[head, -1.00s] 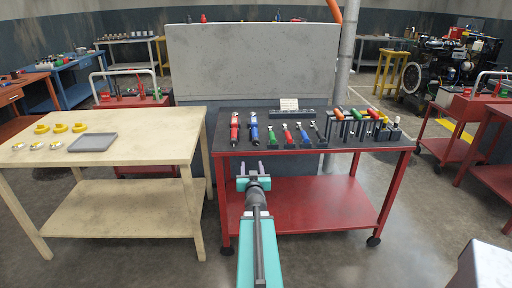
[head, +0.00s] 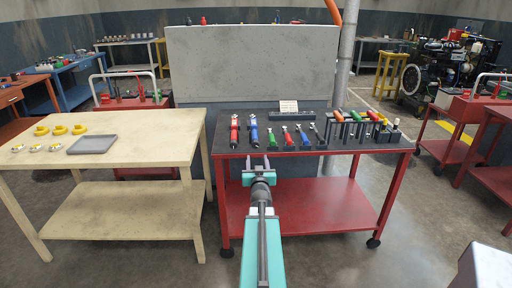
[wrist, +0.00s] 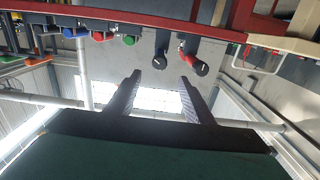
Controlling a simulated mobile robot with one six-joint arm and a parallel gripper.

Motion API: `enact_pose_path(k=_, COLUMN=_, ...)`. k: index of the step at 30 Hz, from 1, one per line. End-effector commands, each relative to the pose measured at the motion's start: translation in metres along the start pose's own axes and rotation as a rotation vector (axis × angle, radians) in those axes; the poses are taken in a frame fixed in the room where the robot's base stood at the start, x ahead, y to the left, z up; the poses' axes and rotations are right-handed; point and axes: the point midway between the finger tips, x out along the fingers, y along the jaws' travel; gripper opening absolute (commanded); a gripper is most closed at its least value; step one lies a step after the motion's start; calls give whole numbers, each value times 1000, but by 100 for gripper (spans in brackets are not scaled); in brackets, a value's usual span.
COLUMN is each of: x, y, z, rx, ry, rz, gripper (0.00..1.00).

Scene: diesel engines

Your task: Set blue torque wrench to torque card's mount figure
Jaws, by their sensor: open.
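The blue torque wrench (head: 254,130) lies on the dark top of the red cart (head: 330,149), beside a red torque wrench (head: 234,131) on its left. In the wrist view the dark end of the blue wrench (wrist: 160,62) and of the red wrench (wrist: 199,67) stick out past the cart edge. The torque card (head: 289,106) stands at the back of the cart; its writing is too small to read. My gripper (head: 257,160) is open and empty in front of the cart's edge, below the wrench handles. Its fingers also show in the wrist view (wrist: 158,85), apart from both wrenches.
A cream table (head: 120,140) with yellow rings and a grey tray (head: 92,143) stands left. A concrete block (head: 250,65) rises behind.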

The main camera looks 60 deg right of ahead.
Motion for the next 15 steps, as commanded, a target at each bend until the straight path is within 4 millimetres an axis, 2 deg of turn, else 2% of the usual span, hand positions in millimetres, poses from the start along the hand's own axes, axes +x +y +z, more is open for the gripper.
enact_pose_path(k=15, x=45, y=0, z=0, rx=1, ry=0, rz=-1, gripper=48)
